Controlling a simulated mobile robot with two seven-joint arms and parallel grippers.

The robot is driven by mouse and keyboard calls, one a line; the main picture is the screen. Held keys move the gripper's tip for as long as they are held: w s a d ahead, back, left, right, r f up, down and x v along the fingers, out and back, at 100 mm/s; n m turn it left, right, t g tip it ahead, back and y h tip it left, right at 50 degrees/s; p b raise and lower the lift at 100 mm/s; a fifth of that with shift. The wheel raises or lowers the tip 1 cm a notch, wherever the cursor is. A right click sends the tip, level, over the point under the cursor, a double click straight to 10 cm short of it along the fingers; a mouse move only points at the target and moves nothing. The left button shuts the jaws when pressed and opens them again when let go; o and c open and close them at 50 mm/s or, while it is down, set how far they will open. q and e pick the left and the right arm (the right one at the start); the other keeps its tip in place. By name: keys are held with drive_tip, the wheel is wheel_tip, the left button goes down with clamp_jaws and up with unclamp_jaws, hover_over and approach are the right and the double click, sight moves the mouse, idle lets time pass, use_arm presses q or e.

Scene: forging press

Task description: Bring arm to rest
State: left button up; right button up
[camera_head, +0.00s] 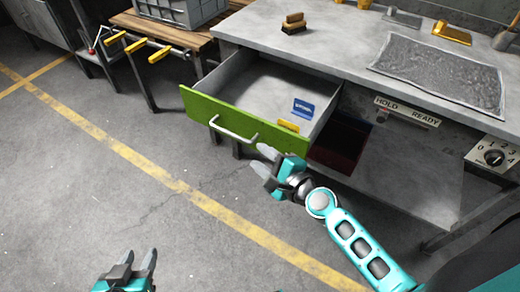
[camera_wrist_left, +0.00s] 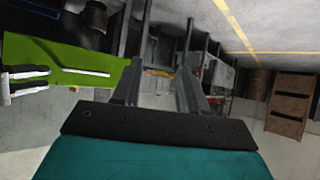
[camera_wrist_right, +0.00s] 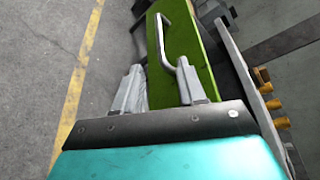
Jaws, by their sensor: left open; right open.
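My right gripper (camera_head: 264,162) is open and empty, just in front of the lower right part of the green drawer front. In the right wrist view its two fingers (camera_wrist_right: 160,88) stand apart, with the drawer handle (camera_wrist_right: 165,42) beyond them. My left gripper (camera_head: 143,260) is at the bottom left of the head view, low over the floor, open and empty. Its fingers stand apart in the left wrist view (camera_wrist_left: 160,70). The drawer (camera_head: 190,105) is pulled out, and its grey handle (camera_head: 232,133) is free of both grippers.
A blue card (camera_head: 303,108) and a yellow card (camera_head: 288,127) are in the drawer. The workbench (camera_head: 340,42) holds a brush (camera_head: 293,23) and a grey mat (camera_head: 440,72). A rack with yellow-handled tools (camera_head: 137,45) stands left. The floor at left is clear.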

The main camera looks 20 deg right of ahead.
use_arm(q)
drive_tip(key=shift+r, duration=0.15)
drive_tip(key=r+p, duration=0.1)
drive_tip(key=a+r+p, duration=0.1)
drive_tip(key=p, duration=0.1)
drive_tip(key=r+p, duration=0.1)
drive_tip(key=p, duration=0.1)
drive_tip(key=shift+s+a+y, duration=0.35)
drive_tip(key=shift+s+y, duration=0.05)
use_arm(e)
drive_tip(key=s+n+g+h, duration=0.1)
drive_tip(key=s+n+g, duration=0.1)
drive_tip(key=s+n, duration=0.4)
drive_tip(key=s+d+n+g+h, duration=0.1)
drive_tip(key=s+n, duration=0.6)
drive_tip(key=n, duration=1)
drive_tip(key=shift+s+d+f+g+h, duration=0.3)
drive_tip(key=shift+f+g+h, duration=0.1)
drive_tip(key=shift+f+h, duration=0.1)
use_arm(q)
drive_tip(key=shift+s+d+f, duration=0.1)
drive_tip(key=shift+d, duration=0.05)
